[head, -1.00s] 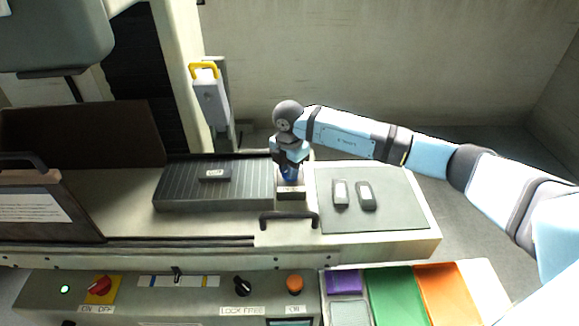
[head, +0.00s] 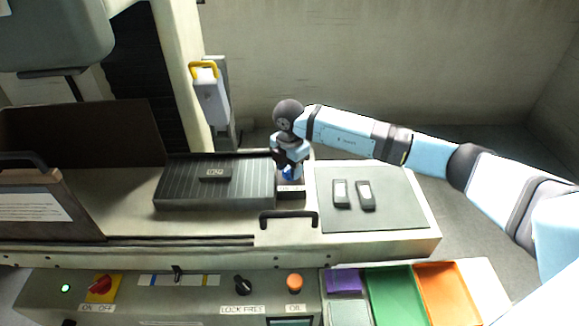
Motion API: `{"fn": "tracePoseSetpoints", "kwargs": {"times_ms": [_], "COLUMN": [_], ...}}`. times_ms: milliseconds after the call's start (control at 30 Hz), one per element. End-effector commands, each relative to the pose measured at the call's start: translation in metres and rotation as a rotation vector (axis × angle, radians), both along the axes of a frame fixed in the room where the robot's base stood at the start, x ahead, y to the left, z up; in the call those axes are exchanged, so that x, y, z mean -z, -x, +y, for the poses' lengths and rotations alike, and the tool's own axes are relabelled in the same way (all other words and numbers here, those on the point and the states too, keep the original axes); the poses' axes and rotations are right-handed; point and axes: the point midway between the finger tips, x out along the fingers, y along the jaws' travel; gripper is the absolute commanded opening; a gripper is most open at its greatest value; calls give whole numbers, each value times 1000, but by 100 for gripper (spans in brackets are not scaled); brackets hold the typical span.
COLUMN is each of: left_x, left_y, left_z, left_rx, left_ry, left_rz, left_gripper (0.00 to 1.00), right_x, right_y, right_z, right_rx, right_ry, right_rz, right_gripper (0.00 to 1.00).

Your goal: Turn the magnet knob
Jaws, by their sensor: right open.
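A ribbed dark magnet plate (head: 240,190) lies on the machine table. At its right end stands a small dark block (head: 291,193) with a white label too small to read. My right gripper (head: 289,172) points down over this block, open. Something blue shows at its fingertips; I cannot tell whether it is a knob or part of the gripper, nor whether the fingers touch it. A red knob (head: 101,284) on a yellow plate, labelled ON OFF, sits on the front panel, apart from the gripper. My left gripper is out of view.
A small dark part (head: 215,174) lies on the plate. Two small parts (head: 341,193) (head: 365,195) lie on a grey mat (head: 400,215). A black handle (head: 289,216) stands before the block. The front panel has a LOCK FREE knob (head: 243,286) and an orange button (head: 295,282).

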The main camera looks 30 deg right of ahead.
Motion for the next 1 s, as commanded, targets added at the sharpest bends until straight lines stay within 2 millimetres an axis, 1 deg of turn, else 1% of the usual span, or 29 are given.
{"fn": "tracePoseSetpoints", "kwargs": {"times_ms": [133,267,500,600,700,833,1000], "left_x": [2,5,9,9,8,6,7], "left_y": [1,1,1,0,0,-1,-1], "left_z": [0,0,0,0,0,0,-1], "left_rx": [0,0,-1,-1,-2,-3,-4], "left_ry": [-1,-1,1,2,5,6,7], "left_rz": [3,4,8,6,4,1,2], "left_gripper": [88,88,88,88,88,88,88], "right_x": [-8,-28,-84,-104,-121,-133,-139], "right_y": [0,-1,0,-1,0,0,0], "right_z": [0,0,0,0,0,0,0], "right_rx": [-1,-2,-1,-1,0,1,1], "right_ry": [0,0,0,0,0,0,0], "right_rz": [-1,-3,-3,-4,-3,0,0], "right_gripper": [45,45,45,45,45,45,45]}}
